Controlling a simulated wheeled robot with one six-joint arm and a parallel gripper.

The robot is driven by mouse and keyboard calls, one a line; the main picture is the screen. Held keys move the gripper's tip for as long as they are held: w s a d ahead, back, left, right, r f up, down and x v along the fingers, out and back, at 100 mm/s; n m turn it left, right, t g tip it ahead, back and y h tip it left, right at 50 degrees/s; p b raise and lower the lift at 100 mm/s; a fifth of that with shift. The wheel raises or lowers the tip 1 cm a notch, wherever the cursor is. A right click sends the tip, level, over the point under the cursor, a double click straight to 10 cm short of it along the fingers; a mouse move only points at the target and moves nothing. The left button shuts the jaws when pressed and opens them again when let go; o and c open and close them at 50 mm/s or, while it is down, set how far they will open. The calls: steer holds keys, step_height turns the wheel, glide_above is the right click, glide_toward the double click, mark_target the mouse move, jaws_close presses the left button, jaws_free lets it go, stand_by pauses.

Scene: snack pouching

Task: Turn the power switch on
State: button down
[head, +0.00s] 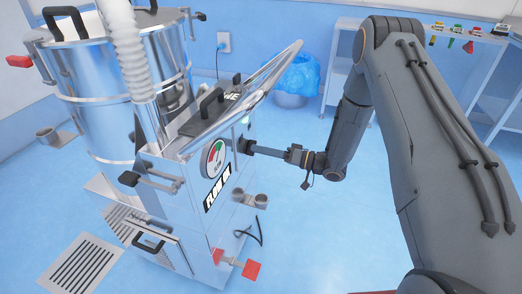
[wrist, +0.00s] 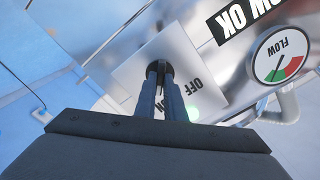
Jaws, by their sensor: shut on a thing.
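The power switch (wrist: 158,67) is a small dark knob on a pale plate (wrist: 128,72) marked OFF and ON, seen in the wrist view. My gripper (wrist: 160,72) is shut on the knob, its two fingers reaching straight to it. The fingers hide most of the knob and part of the ON label, so I cannot tell which way it points. In the head view my gripper (head: 247,147) meets the side of the steel machine (head: 190,215); the switch itself is hidden there. A green glow (wrist: 193,112) shows by the plate.
A FLOW gauge (wrist: 281,54) and a FLOW OK label (wrist: 245,15) are close to the plate. A curved steel rail (head: 270,75) rises above my gripper. Cup holders (head: 250,199) and a red pedal (head: 251,270) stick out below.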

stand_by(0.3)
steer(key=c, duration=1.8)
jaws_free()
steer(key=shift+c, duration=0.2)
steer(key=v, duration=0.8)
steer(key=shift+a, duration=0.1)
